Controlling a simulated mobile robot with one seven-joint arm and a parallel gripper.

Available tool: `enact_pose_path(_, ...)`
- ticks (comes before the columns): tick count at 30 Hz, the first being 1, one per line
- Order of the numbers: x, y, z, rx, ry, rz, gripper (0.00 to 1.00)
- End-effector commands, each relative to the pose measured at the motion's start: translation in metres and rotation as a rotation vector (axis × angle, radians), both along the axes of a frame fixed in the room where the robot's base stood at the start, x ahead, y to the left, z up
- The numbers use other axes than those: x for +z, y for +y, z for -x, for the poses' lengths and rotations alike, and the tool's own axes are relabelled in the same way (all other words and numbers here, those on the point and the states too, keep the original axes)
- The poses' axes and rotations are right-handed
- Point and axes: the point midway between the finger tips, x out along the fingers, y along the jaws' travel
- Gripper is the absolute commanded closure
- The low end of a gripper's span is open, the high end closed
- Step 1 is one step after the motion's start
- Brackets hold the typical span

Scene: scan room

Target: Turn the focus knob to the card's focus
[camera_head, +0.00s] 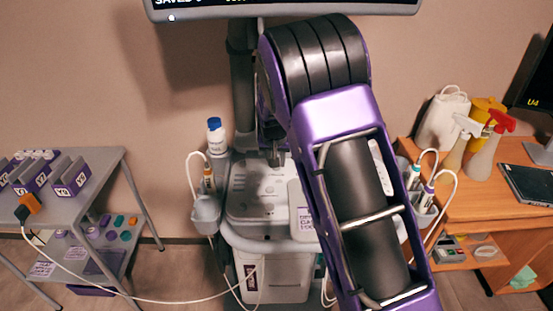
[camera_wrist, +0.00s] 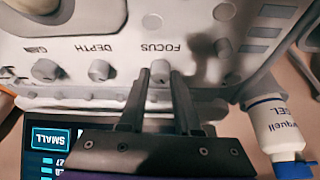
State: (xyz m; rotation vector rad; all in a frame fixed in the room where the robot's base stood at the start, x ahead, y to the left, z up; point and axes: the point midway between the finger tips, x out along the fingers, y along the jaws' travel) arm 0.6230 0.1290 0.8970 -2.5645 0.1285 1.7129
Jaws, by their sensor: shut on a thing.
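The focus knob (camera_wrist: 160,72) is a small grey round knob on the pale console (camera_wrist: 75,18), beside the printed word FOCUS, which appears upside down in the wrist view. My gripper (camera_wrist: 161,75) has one dark finger on each side of this knob and is shut on it. The fingers partly cover the knob, and I cannot make out a pointer mark on it. A dark panel (camera_wrist: 62,160) at the lower left of the wrist view reads SMALL, with numbers below. In the head view, my arm covers much of the console (camera_head: 250,195).
The depth knob (camera_wrist: 100,70) and gain knob (camera_wrist: 45,71) sit left of the fingers. A gel bottle (camera_wrist: 275,122) is at the right, also beside the console in the head view (camera_head: 216,138). A grey rack (camera_head: 90,165) and wooden desk (camera_head: 470,205) flank the cart.

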Motion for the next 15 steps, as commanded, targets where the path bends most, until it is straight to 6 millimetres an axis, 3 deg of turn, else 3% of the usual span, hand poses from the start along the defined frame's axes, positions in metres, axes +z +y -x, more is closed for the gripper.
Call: enact_pose_path(15, 0.0003, 0.0015, -0.0001, -0.215, 0.001, -0.001, 1.00)
